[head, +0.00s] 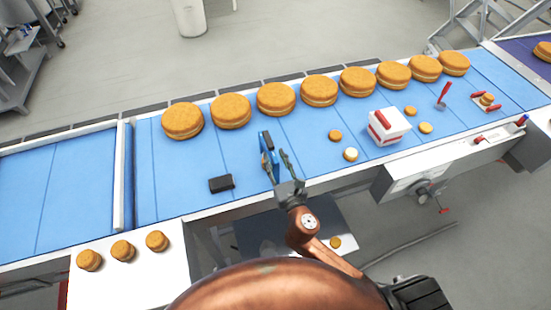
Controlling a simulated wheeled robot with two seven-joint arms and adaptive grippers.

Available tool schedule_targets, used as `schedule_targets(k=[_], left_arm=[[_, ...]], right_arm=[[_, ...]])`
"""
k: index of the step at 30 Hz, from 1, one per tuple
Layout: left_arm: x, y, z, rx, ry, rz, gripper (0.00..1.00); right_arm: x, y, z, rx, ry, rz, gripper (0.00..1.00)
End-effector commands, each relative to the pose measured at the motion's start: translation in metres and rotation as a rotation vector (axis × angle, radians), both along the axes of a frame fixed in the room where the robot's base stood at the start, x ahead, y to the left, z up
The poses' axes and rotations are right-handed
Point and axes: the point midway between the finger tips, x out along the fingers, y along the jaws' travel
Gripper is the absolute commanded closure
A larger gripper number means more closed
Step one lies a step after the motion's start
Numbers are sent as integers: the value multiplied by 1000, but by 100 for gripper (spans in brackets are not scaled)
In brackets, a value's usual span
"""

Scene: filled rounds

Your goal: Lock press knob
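My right gripper (276,152) is over the blue belt, its two fingers apart with no object clearly seen between them. My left gripper is not in view. I cannot tell for sure which part is the press knob. A white box with a red bar on top (396,134) stands on the belt to the right of the gripper. A red-handled lever (443,94) stands farther right. A small red handle (444,211) sticks out below the white side housing (398,184). All of these are well apart from my gripper.
Large filled rounds (319,89) line the belt's far side. Small rounds (335,135) lie near the white box. A black block (221,184) lies left of my gripper. A small fixture with red handles (478,96) is at right. Several rounds (123,250) sit on a white surface at lower left.

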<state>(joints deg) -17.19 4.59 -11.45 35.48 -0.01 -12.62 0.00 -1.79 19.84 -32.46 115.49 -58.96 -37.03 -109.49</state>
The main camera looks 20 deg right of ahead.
Motion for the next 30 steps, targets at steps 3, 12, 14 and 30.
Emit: schedule_targets(k=[3, 12, 14, 30], left_arm=[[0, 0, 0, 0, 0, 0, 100], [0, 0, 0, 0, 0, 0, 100], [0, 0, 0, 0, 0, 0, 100], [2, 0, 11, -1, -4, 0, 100]], right_arm=[[0, 0, 0, 0, 0, 0, 78], [0, 0, 0, 1, 0, 0, 98], [0, 0, 0, 1, 0, 0, 100], [0, 2, 2, 4, 1, -113, 100]])
